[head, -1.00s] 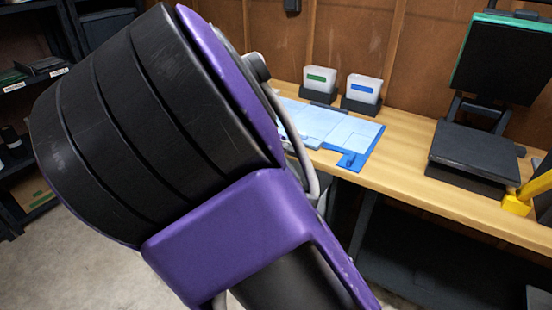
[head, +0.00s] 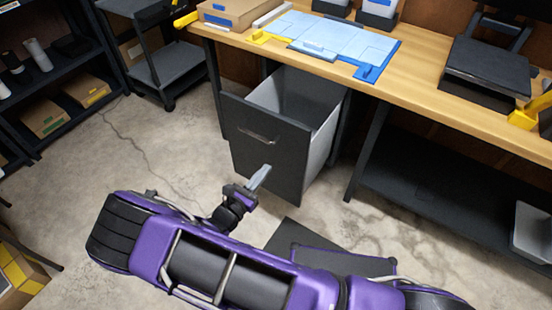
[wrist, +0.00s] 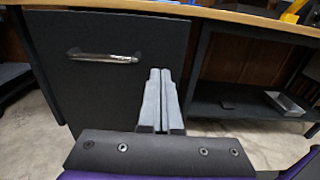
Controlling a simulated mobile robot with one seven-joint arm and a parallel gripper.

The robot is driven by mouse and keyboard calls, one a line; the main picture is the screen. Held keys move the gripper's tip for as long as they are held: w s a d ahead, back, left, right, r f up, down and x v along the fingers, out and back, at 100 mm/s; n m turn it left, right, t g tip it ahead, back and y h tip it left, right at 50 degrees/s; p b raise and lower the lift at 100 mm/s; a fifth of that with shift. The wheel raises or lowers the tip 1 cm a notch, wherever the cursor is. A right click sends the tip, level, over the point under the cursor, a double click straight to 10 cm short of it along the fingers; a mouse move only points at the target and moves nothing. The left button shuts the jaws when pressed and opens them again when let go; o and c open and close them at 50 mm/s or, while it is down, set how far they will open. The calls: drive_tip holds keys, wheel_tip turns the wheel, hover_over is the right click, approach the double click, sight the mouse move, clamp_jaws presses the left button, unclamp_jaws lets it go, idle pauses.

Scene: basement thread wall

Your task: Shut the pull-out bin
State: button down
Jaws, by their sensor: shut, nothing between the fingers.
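The pull-out bin (head: 268,148) stands out from under the workbench, with its dark front panel and metal bar handle toward me and its pale inner walls showing. It is open, and its inside looks empty where I can see it. My gripper (head: 260,177) is shut and empty, in front of the lower right part of the panel in the head view. In the wrist view, the shut fingers (wrist: 161,85) point at the right edge of the dark panel (wrist: 110,85), right of and below the handle (wrist: 103,57). I cannot tell whether they touch it.
The wooden workbench (head: 425,88) runs above the bin, with a blue mat (head: 377,68) on it. A bench leg (head: 365,155) stands right of the bin. A dark cart (head: 165,65) and shelves stand left. The floor (head: 150,150) before the bin is clear.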

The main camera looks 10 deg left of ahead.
sight(292, 138)
drive_tip(key=b+x, duration=0.1)
drive_tip(key=x, duration=1.2)
drive_tip(key=shift+w+d+r, duration=0.1)
